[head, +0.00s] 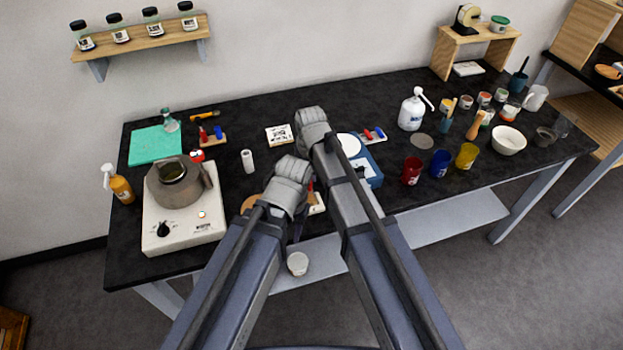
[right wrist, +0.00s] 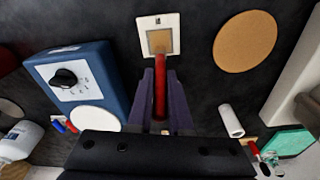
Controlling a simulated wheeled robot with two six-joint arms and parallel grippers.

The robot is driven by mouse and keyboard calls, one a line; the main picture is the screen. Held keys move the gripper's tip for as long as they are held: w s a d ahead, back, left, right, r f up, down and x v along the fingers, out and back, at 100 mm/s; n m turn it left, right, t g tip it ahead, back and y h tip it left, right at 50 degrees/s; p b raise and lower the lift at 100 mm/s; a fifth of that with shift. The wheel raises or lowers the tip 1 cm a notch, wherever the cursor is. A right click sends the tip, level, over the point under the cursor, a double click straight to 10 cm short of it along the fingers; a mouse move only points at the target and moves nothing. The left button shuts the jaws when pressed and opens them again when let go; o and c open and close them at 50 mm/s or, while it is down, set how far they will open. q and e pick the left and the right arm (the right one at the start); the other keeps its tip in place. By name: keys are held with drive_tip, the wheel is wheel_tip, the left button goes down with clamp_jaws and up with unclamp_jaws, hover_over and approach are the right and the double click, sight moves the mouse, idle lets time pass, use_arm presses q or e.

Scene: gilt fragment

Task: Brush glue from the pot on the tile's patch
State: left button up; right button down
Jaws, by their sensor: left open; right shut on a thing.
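The glue pot (head: 182,192) is a grey pot with amber contents, standing on a white hotplate at the left. The white tile (right wrist: 143,28) with its tan patch (right wrist: 159,41) lies in front of my right gripper in the right wrist view; the head view shows only a corner of it (head: 318,205). My right gripper (right wrist: 160,85) is shut on the red-handled brush (right wrist: 160,95), which points at the patch. I cannot tell whether its tip touches. In the head view this gripper is hidden by my arms. My left gripper (head: 297,228) is open near the front edge.
The hotplate (head: 165,236) carries the pot. A cork disc (right wrist: 245,41) lies beside the tile, and a blue scale-like device (right wrist: 95,70) is on its other side. A white roll (head: 248,161) stands between pot and arms. Several cups (head: 411,170) and a bowl (head: 508,141) crowd the right.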

drive_tip(key=shift+w+a, duration=0.1)
drive_tip(key=shift+w, duration=0.15)
drive_tip(key=s, duration=0.1)
drive_tip(key=s+d, duration=0.1)
drive_tip(key=shift+s, duration=0.35)
drive_tip(key=shift+w+a, duration=0.1)
drive_tip(key=shift+w+a+f, duration=0.1)
drive_tip(key=shift+w+a, duration=0.1)
drive_tip(key=shift+w, duration=0.45)
drive_tip(key=shift+w+a, duration=0.2)
drive_tip(key=shift+w, duration=0.4)
drive_tip(key=s, duration=0.1)
drive_tip(key=s+d, duration=0.1)
drive_tip(key=shift+s, duration=0.35)
drive_tip(key=shift+a, duration=0.1)
